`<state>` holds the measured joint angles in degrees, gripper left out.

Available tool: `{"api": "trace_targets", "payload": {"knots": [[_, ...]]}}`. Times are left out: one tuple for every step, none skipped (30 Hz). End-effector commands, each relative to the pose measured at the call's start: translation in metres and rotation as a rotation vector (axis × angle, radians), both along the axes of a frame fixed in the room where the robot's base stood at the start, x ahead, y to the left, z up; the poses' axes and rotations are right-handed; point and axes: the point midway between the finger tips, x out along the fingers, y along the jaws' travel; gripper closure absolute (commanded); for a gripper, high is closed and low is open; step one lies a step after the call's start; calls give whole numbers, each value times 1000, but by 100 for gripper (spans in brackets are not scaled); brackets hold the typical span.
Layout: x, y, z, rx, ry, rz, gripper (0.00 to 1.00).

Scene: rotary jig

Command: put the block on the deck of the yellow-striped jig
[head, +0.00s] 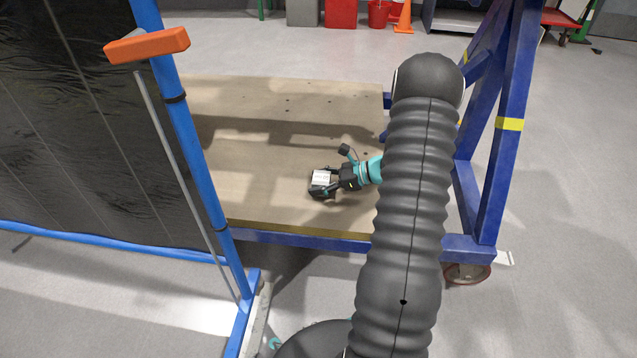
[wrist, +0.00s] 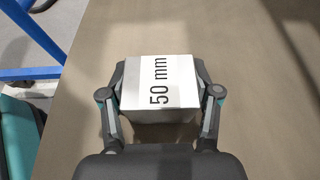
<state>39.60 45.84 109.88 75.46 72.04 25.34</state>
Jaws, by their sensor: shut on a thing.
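The block (head: 322,177) is a silver-white cube; its top reads "50 mm" in the wrist view (wrist: 158,85). My gripper (head: 324,184) is shut on it, with one finger on each side, as the wrist view also shows (wrist: 161,90). The jig is a blue frame with yellow stripes (head: 510,124) and a flat wooden deck (head: 290,95). My gripper and the block are over the deck's front right part. Whether the block touches the deck or is held just above it, I cannot tell. My arm hides the deck's right side.
A dark curtain (head: 80,120) on a blue pole frame (head: 185,130) stands at the left, with an orange bar (head: 147,45) at its top. A red bin (head: 341,13) and an orange cone (head: 404,18) stand far back. The deck around the gripper is bare.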

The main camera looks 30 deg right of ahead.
Motion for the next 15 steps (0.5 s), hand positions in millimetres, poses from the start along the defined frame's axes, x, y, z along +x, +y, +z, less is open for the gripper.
{"api": "trace_targets", "payload": {"knots": [[0,0,1,0,-1,0,92],[0,0,1,0,-1,0,92],[0,0,1,1,-1,0,92],[0,0,0,1,-1,0,92],[0,0,-1,1,-1,0,92],[0,0,-3,1,-1,0,92],[0,0,-3,1,-1,0,92],[0,0,-3,0,0,0,33],[0,0,-3,0,0,0,23],[0,0,-3,0,0,0,16],[0,0,-3,0,0,0,13],[0,0,-3,0,0,0,13],[0,0,-3,0,0,0,13],[0,0,-3,0,0,0,13],[0,0,-3,0,0,0,13]]}}
